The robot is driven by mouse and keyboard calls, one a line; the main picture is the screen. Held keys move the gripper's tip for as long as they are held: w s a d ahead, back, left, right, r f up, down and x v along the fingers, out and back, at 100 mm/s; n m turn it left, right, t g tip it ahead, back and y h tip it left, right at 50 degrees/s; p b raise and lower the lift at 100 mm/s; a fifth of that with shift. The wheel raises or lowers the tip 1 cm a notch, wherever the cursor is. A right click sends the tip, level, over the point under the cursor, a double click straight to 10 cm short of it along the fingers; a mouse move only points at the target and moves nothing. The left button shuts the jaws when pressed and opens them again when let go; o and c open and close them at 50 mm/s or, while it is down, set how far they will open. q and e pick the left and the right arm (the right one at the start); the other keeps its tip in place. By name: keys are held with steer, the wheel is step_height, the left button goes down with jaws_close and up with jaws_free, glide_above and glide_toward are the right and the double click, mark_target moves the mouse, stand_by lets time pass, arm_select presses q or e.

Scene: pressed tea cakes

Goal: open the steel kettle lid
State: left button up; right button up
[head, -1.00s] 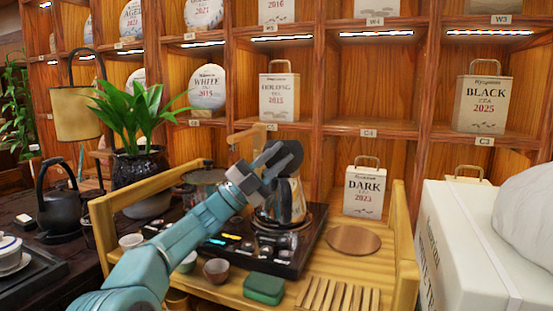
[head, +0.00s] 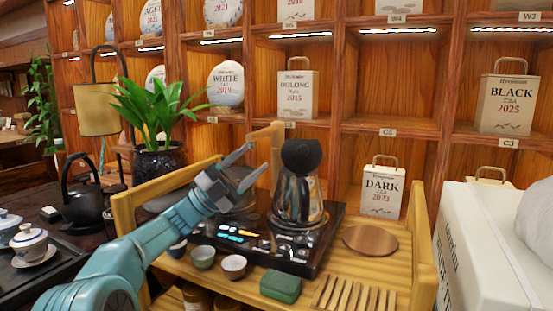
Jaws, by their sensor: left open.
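The steel kettle (head: 296,199) stands on the black tea stove panel, on the wooden tray stand. Its black round lid (head: 301,156) shows at the top as a nearly full disc facing me, so it looks tipped up on edge rather than lying flat. My left gripper (head: 257,160) is open and empty, to the left of the kettle at about lid height, with a visible gap between its fingers and the lid. My right gripper is not in view.
Small cups (head: 233,266), a green box (head: 281,286), a slatted rack (head: 352,294) and a round wooden disc (head: 370,240) lie around the panel. A potted plant (head: 158,160) stands behind my left arm. A white box (head: 482,240) is at the right.

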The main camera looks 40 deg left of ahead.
arm_select(q)
steer(key=shift+s+a, duration=0.9)
steer(key=shift+s, duration=0.25)
